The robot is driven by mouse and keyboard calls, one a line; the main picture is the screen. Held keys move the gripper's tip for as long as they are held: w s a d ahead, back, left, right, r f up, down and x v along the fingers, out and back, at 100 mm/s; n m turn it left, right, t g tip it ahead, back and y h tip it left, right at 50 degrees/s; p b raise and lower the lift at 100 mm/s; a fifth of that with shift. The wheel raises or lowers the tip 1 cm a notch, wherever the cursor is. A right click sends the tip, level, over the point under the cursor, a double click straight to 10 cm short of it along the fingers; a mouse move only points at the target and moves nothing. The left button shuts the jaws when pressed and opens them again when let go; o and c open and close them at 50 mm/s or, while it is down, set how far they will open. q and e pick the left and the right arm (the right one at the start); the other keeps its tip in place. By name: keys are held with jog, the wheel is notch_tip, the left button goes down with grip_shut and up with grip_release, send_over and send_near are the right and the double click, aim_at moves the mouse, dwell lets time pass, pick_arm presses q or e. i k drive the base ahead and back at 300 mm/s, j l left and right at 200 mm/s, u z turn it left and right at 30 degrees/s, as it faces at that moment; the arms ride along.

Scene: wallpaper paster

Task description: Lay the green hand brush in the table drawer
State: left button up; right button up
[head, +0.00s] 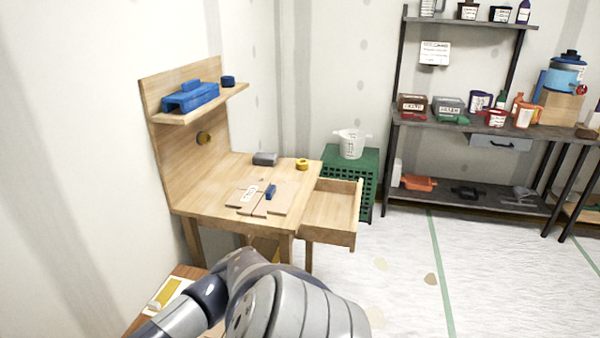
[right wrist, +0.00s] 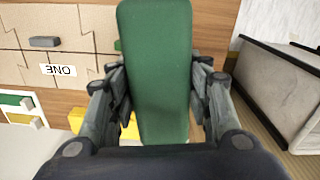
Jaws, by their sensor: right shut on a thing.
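The green hand brush (right wrist: 155,70) is in the right wrist view, upright in the picture between the fingers of my right gripper (right wrist: 157,85), which is shut on it. The head view shows neither the brush nor this gripper; a grey arm of mine fills the lower middle there. The table drawer (head: 332,209) is pulled out at the right side of the wooden table (head: 205,203), and its visible inside looks empty. My left gripper is in neither view.
On the table lie flat boards with a blue block (head: 271,192), a grey block (head: 265,159) and a yellow roll (head: 302,164). The floor right of the drawer is open.

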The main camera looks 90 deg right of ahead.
aim_at(328, 209)
jog(key=z, duration=1.3)
jog(key=l+z, duration=0.25)
jog(key=z, duration=0.15)
jog(key=i+l+z, duration=0.1)
jog(key=l+z, duration=0.15)
jog(key=z, duration=0.2)
jog(key=i+l+z, duration=0.1)
jog(key=z, duration=0.3)
jog(key=i+l+z, duration=0.15)
jog(key=z, duration=0.25)
jog(key=i+l+z, duration=0.25)
jog(key=z, duration=0.15)
jog(key=i+l+z, duration=0.15)
jog(key=i+z, duration=0.25)
jog(key=i+u, duration=0.35)
jog(key=i+l+u, duration=0.15)
jog(key=u, duration=0.25)
jog(key=i+l+u, duration=0.15)
jog(key=u, duration=0.3)
jog(key=i+l+u, duration=0.1)
jog(key=u, duration=0.3)
jog(key=i+l+u, duration=0.1)
jog(key=l+u, duration=0.2)
jog(key=u, duration=0.15)
jog(key=l+u, duration=0.25)
jog(key=u, duration=0.15)
jog(key=i+l+u, duration=0.3)
jog(key=i, duration=0.25)
